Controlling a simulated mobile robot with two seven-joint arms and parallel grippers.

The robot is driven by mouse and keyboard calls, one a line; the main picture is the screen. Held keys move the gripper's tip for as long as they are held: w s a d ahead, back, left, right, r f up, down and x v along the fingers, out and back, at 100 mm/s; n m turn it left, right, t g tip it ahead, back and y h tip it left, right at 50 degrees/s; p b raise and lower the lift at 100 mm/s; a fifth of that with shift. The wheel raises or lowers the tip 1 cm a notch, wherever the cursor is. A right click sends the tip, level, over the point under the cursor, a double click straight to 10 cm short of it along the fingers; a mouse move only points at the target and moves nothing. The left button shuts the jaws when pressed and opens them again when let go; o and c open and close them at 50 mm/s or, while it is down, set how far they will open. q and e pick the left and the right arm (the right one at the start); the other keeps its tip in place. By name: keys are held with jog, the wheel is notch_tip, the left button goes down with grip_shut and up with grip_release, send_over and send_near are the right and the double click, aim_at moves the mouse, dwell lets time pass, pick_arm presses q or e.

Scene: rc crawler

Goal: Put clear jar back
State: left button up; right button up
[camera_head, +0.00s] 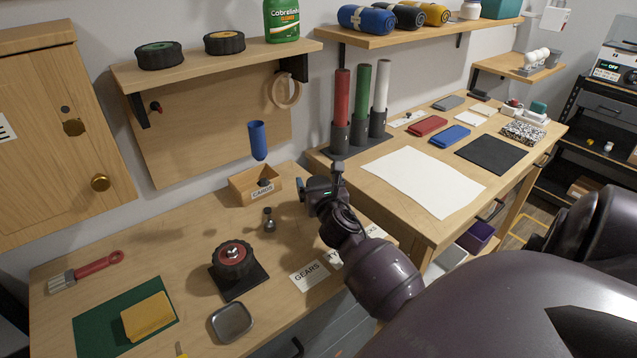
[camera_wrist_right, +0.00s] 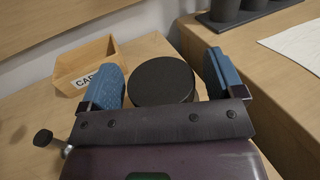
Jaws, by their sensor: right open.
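A round black disc (camera_wrist_right: 161,80), apparently a lid seen from above, stands between the fingers of my right gripper (camera_wrist_right: 163,72). Its sides are hidden, so I cannot tell whether a clear jar is under it. The blue finger pads are apart, one on each side of the disc with narrow gaps. In the head view my right gripper (camera_head: 318,187) is over the back right of the wooden bench (camera_head: 190,245), right of the small wooden bin. No clear jar can be made out there. My left gripper is not in view.
The wooden bin (camera_head: 243,195) also shows in the wrist view (camera_wrist_right: 84,77), left of my fingers. A small dark-knobbed piece (camera_head: 269,222) stands in front of it. A shelf (camera_head: 215,62) overhangs the back. Tall tubes (camera_head: 361,95) stand on the bench to the right.

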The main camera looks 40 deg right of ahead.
jog(key=shift+r, duration=0.2)
jog(key=v, duration=1.2)
jog(key=shift+p, duration=0.3)
